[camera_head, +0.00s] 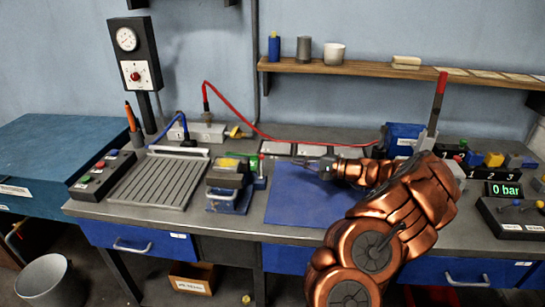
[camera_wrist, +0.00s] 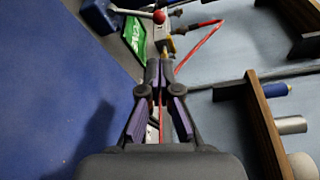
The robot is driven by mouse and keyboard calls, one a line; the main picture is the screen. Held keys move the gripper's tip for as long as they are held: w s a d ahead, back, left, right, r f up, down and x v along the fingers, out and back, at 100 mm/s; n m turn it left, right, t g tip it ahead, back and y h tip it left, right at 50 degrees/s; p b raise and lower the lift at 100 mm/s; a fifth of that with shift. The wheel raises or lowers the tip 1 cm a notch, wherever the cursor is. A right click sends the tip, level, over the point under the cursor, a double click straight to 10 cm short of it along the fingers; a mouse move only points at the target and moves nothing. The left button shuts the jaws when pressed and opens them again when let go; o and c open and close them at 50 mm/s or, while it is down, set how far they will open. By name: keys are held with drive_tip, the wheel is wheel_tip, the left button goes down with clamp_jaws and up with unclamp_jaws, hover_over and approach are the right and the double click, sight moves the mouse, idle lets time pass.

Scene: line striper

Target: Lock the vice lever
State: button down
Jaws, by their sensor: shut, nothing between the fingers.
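The vice (camera_head: 229,186) stands on the bench left of the blue mat, with a blue body, dark jaws and a yellowish piece on top. In the wrist view, part of the blue vice (camera_wrist: 101,17) is at the top left. A pale lever with a red ball knob (camera_wrist: 160,17) reaches right from it. A green label (camera_wrist: 135,34) lies beside it.
The blue mat (camera_head: 292,202) is clear apart from my arm above it. A grooved plate (camera_head: 160,181) and a button box (camera_head: 100,174) lie left of the vice. A red hose (camera_head: 240,117) runs behind. A wooden shelf (camera_head: 365,69) hangs above the bench.

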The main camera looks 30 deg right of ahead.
sight(261, 166)
drive_tip(key=shift+w+a, duration=0.1)
drive_tip(key=p+x, duration=0.3)
drive_tip(key=x, duration=0.6)
drive_tip(key=shift+w+a+f, duration=0.1)
drive_tip(key=shift+w+a, duration=0.1)
drive_tip(key=shift+w, duration=0.1)
drive_tip(key=shift+d+f+b, duration=0.1)
drive_tip(key=shift+f+b, duration=0.1)
drive_tip(key=shift+b, duration=0.3)
